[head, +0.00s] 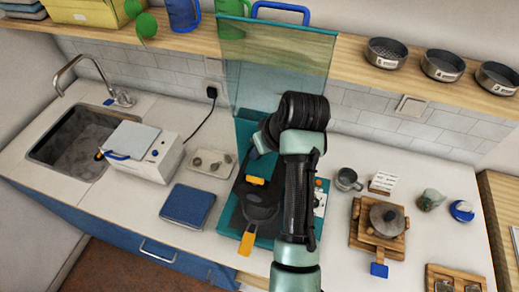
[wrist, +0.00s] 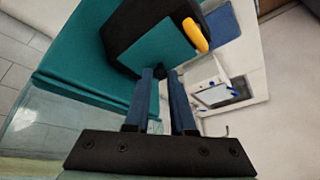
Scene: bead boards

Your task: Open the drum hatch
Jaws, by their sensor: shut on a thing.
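A teal-based machine (head: 229,215) stands on the counter, carrying a black drum (head: 262,205) with orange tabs. Its see-through teal cover (head: 275,65), with a blue handle on top, stands raised behind it. In the wrist view a teal panel (wrist: 160,45) lies on a black body (wrist: 135,22), with a yellow-orange tab (wrist: 195,35) beside it. My gripper (wrist: 162,78) has its blue fingers shut on a small dark knob (wrist: 160,72) at the panel's edge. Whether the panel is the hatch is unclear. In the head view my arm hides the fingertips and part of the machine.
A wooden board with a pan (head: 385,218) and a metal cup (head: 347,180) stand right. A shelf (head: 350,60) runs above.

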